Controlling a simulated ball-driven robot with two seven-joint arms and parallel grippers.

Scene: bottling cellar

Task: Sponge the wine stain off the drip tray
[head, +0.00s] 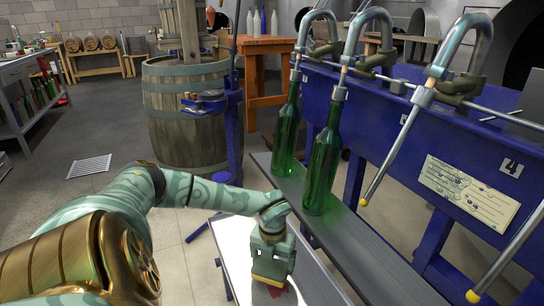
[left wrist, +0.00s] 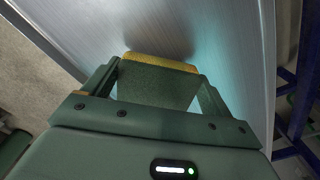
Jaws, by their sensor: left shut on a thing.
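My left gripper (head: 271,272) points down over the bright metal drip tray (head: 234,243) at the bottom middle of the head view. It is shut on a sponge, which in the left wrist view (left wrist: 160,85) shows a green face and a yellow edge between the fingers. The sponge is close to the tray; I cannot tell if it touches. A little dark red of the wine stain (head: 290,295) shows beside and below the gripper; the rest is hidden. In the left wrist view the tray (left wrist: 240,50) looks bare around the sponge. My right gripper is out of view.
Two green bottles (head: 323,165) stand on a grey shelf (head: 345,240) right of the tray, under the curved filler spouts (head: 362,40) of a blue machine (head: 440,150). A wooden barrel press (head: 187,115) stands behind. Floor at left is open around a drain grate (head: 90,166).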

